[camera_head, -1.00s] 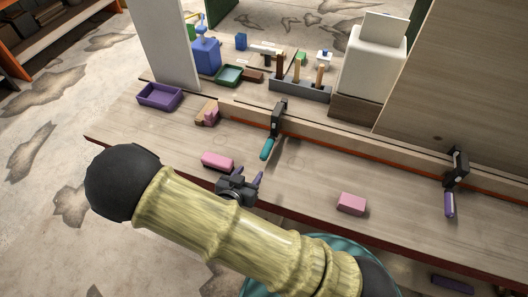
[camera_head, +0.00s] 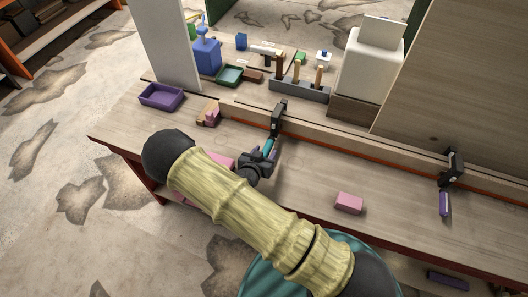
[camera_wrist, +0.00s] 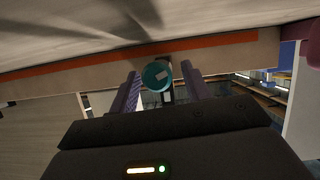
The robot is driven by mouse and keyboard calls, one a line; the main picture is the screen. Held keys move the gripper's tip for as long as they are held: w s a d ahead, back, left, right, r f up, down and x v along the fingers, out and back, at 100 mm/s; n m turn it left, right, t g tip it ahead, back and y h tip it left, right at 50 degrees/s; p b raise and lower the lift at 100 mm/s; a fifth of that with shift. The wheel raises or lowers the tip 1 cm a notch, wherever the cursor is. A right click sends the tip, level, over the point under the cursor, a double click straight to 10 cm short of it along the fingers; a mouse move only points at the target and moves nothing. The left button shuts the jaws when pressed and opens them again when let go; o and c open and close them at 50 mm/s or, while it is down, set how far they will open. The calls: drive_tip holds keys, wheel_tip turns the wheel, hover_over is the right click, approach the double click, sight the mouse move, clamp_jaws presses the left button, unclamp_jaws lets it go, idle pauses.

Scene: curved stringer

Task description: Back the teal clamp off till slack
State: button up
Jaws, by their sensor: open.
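The teal clamp (camera_head: 269,147) has a black frame and a teal handle, and it grips the wooden strip with the orange-red edge. In the wrist view the handle's round teal end (camera_wrist: 157,75) faces the camera. My gripper (camera_head: 262,158) is right at the handle in the head view. In the wrist view its two purple fingers (camera_wrist: 160,92) stand open on either side of the handle end, with a gap on each side. Most of the handle's length and the clamp's frame are hidden behind the handle end in the wrist view.
A second clamp with a purple handle (camera_head: 445,204) is on the strip at right. A pink block (camera_head: 349,203) lies on the bench, and another pink block (camera_head: 222,160) is partly behind my arm. A purple tray (camera_head: 162,97) stands at left. The bench between the clamps is mostly clear.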

drive_tip(key=shift+c, duration=0.5)
drive_tip(key=c, duration=0.9)
drive_tip(key=shift+a+n+h+b, duration=0.15)
drive_tip(key=shift+n+h+b, duration=0.15)
drive_tip(key=shift+b, duration=0.1)
drive_tip(key=shift+f+n+h+b, duration=0.1)
drive_tip(key=shift+n+h+b, duration=0.25)
drive_tip(key=shift+n, duration=0.25)
drive_tip(key=n, duration=0.1)
drive_tip(key=n+h+b, duration=0.1)
drive_tip(key=n+h, duration=0.1)
drive_tip(key=shift+w+a+n+g, duration=0.1)
drive_tip(key=shift+a+n+g, duration=0.2)
drive_tip(key=shift+n, duration=0.1)
drive_tip(key=shift+h, duration=0.25)
drive_tip(key=o, duration=1)
